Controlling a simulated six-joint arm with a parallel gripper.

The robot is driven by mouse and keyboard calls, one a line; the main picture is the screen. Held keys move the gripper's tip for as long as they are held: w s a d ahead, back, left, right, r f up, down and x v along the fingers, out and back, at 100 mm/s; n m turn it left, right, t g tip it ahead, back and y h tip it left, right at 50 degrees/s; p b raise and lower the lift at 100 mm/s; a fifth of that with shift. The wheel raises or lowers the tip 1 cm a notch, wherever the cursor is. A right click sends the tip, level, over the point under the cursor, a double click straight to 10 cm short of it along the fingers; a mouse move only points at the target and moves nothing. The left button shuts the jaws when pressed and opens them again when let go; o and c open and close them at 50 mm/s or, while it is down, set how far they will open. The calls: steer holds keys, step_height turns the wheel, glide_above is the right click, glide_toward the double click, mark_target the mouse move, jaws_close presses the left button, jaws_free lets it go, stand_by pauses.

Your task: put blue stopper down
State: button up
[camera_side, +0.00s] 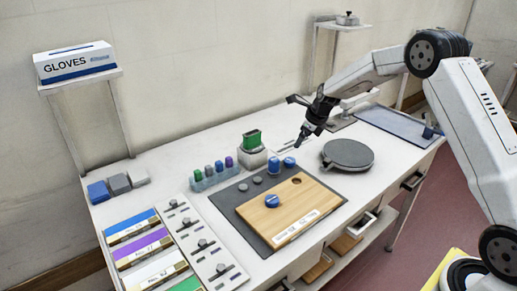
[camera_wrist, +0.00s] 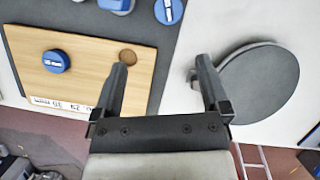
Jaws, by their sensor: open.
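A round blue stopper (camera_side: 272,200) sits on the wooden board (camera_side: 300,209); it also shows in the wrist view (camera_wrist: 56,61). A second blue round piece with a white mark (camera_side: 289,162) lies at the back edge of the dark mat, and shows at the top of the wrist view (camera_wrist: 168,11). My gripper (camera_side: 302,138) is above the back of the table. In the wrist view its fingers (camera_wrist: 161,72) are apart with nothing between them. The board has a round hole (camera_wrist: 127,57) near one corner.
A grey round plate (camera_side: 348,154) on the table is right of the board. A rack of coloured stoppers (camera_side: 214,174) and a green-topped block (camera_side: 252,150) stand left of my gripper. Labelled strips and a slotted panel (camera_side: 199,246) fill the front left.

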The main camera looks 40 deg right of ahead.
steer(key=s+a+n, duration=0.5)
steer(key=s+n, duration=0.4)
steer(key=n, duration=0.1)
steer(key=s+a+r+n+g, duration=0.1)
steer(key=s+a+n, duration=0.4)
steer(key=s+n, duration=0.5)
steer(key=s+a+r+n, duration=0.1)
steer(key=s+a+n, duration=0.4)
steer(key=s+n, duration=0.5)
steer(key=shift+s+r+n+g+h, duration=0.25)
steer(key=shift+n+g+h, duration=0.15)
steer(key=shift+n, duration=0.6)
